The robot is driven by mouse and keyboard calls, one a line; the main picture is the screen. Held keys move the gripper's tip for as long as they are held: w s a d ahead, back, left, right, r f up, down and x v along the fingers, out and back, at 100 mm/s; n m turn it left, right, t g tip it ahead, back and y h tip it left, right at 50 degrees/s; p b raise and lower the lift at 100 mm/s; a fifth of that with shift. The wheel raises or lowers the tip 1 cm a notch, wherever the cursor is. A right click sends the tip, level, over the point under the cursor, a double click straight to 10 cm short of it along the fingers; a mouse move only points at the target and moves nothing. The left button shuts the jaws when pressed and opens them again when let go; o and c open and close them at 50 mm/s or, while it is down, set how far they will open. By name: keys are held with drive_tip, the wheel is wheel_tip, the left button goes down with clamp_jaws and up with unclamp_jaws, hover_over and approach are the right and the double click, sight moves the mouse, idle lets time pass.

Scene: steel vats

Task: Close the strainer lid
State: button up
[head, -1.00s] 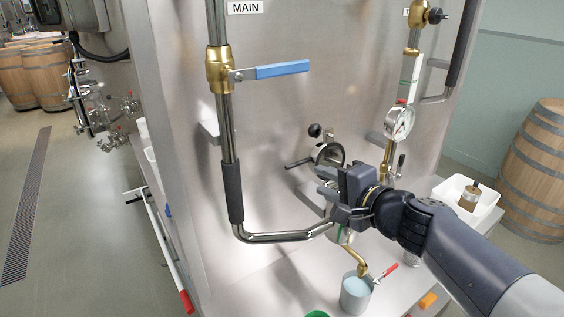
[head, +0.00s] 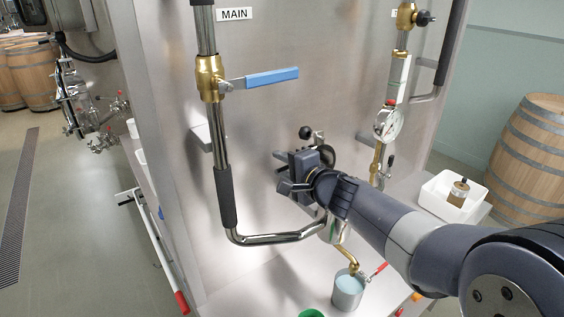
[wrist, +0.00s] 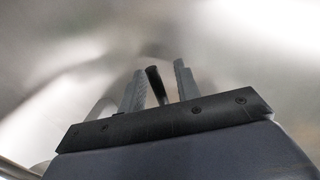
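The strainer (head: 326,152) is a round metal fitting on the steel panel, partly hidden behind my gripper; a black ball knob (head: 305,132) shows above it. I cannot tell from here how far its lid stands open. My gripper (head: 281,171) is in front of and just left of the fitting, fingers pointing left toward the panel. In the wrist view, a dark rod (wrist: 157,86), apparently the lid's handle, stands between the two fingers, with gaps on both sides. The fingers look open and not clamped on it.
A bent steel pipe with a black grip (head: 226,197) and a blue-handled valve (head: 270,77) are left of my arm. Below are a cup (head: 348,290) under a brass spout and a white bin (head: 440,196).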

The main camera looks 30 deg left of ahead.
drive_tip(key=shift+w+a, duration=0.1)
drive_tip(key=shift+a, duration=0.1)
drive_tip(key=shift+c, duration=0.4)
clamp_jaws()
